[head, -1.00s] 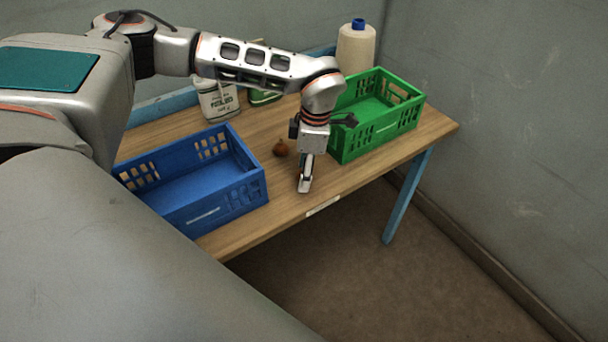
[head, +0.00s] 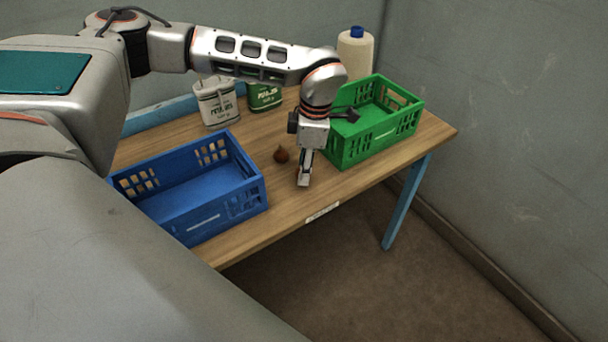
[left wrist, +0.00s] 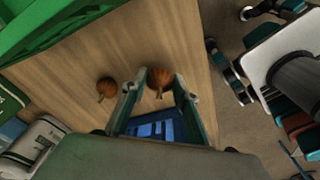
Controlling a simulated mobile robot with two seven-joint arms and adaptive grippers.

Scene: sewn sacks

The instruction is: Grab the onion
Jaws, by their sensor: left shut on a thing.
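My left gripper (head: 303,180) points down over the front part of the table, between the blue and green crates. In the left wrist view its fingers (left wrist: 160,84) are shut on a brown-orange onion (left wrist: 159,76). In the head view the fingers mostly hide this onion. A second, similar onion (head: 281,155) lies on the table just left of the gripper. It also shows in the left wrist view (left wrist: 106,87), outside the fingers and apart from them.
A blue crate (head: 243,204) stands at the left and a green crate (head: 372,146) at the right; both look empty. A white sack (head: 217,103), a green sack (head: 264,97) and a pale bottle with a blue cap (head: 355,50) stand at the back. The table's front edge is close.

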